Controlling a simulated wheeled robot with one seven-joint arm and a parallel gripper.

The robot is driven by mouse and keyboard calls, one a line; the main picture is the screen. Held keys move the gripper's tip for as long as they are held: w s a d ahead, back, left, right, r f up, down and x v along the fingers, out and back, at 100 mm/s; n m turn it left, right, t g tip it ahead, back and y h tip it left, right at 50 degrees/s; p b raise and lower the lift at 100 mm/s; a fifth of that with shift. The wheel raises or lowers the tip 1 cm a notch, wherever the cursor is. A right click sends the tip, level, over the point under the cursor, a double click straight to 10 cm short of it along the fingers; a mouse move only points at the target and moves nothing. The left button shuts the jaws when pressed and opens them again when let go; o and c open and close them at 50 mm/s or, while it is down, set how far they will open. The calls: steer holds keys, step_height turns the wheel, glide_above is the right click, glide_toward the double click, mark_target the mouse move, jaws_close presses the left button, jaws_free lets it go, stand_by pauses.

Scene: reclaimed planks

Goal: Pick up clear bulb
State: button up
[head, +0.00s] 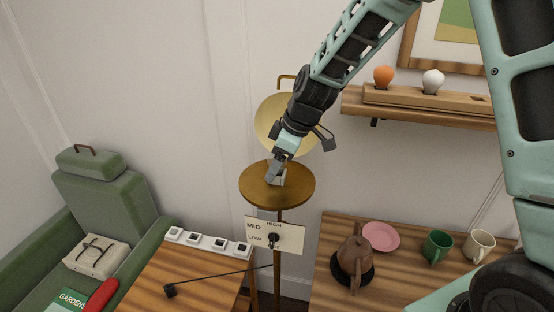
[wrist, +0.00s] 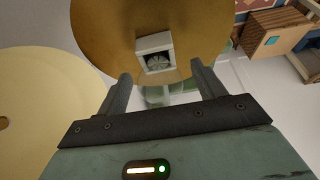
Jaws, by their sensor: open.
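My gripper (head: 276,172) is over the round brass plate (head: 254,190) of the floor lamp, fingers pointing down. In the wrist view its two fingers (wrist: 161,80) are spread, with nothing held. Beyond the fingertips a white square socket (wrist: 142,44) sits on the brass plate. In the head view the gripper mostly hides this socket. An orange bulb (head: 383,75) and a white bulb (head: 433,81) stand in a wooden holder (head: 408,98).
The holder is on a wall shelf (head: 420,108) and has a dark empty place at right. A brass shade (head: 265,122) is behind my gripper. A LOW-MID-HIGH switch panel (head: 291,238) is below the plate. A teapot (head: 354,258) and mugs (head: 437,247) stand on the right table.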

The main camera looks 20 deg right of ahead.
steer(key=c, duration=1.1)
steer(key=shift+o, duration=0.2)
